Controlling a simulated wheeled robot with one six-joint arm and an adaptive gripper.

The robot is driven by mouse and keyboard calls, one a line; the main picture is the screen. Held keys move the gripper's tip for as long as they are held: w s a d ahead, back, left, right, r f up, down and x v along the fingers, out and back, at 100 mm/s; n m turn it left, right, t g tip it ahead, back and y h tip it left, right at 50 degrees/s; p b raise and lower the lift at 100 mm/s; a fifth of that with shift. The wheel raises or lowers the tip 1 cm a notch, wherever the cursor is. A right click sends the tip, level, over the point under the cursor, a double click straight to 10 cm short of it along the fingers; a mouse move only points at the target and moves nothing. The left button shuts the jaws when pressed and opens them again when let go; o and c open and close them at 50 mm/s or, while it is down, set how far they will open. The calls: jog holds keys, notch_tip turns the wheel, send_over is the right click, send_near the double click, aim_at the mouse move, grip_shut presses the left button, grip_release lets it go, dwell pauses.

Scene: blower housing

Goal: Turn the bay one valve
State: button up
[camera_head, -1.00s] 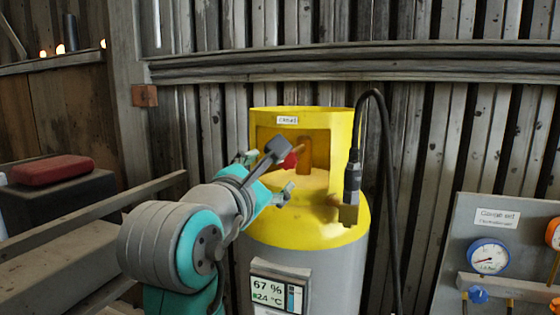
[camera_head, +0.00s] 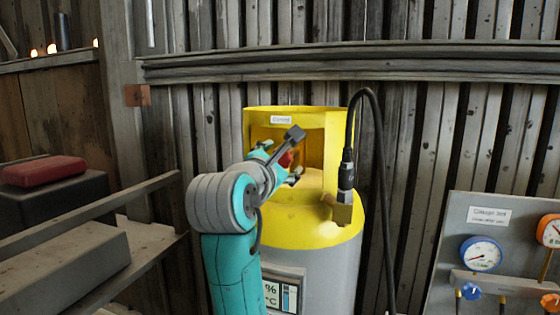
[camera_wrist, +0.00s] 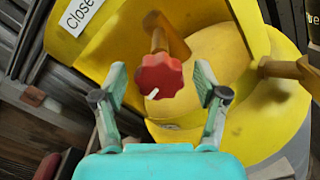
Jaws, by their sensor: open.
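A red valve knob (camera_wrist: 160,76) with a white mark sits on a brass stem inside the yellow collar of a gas cylinder. In the head view the red knob (camera_head: 286,159) is partly hidden behind my gripper (camera_head: 281,165). The cylinder (camera_head: 312,225) has a yellow top and a grey body. In the wrist view my gripper (camera_wrist: 161,98) is open, with one finger on each side of the knob and visible gaps between. I cannot tell how deep the fingertips reach along the knob. A white label (camera_wrist: 80,14) reading "Close" is on the collar.
A brass fitting (camera_head: 341,212) with a black hose (camera_head: 384,200) stands at the cylinder's right. A gauge board (camera_head: 490,205) is at the far right. A red case (camera_head: 44,171) lies on a dark box at left, behind a wooden rail (camera_head: 110,205). A plank wall is behind.

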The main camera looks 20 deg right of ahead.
jog(key=c, duration=1.1)
jog(key=shift+c, duration=0.2)
jog(key=shift+m, duration=0.3)
jog(key=m, duration=1)
jog(key=shift+r+m, duration=0.1)
jog(key=shift+m, duration=0.3)
jog(key=m, duration=0.5)
jog(key=shift+r, duration=0.1)
jog(key=m, duration=0.5)
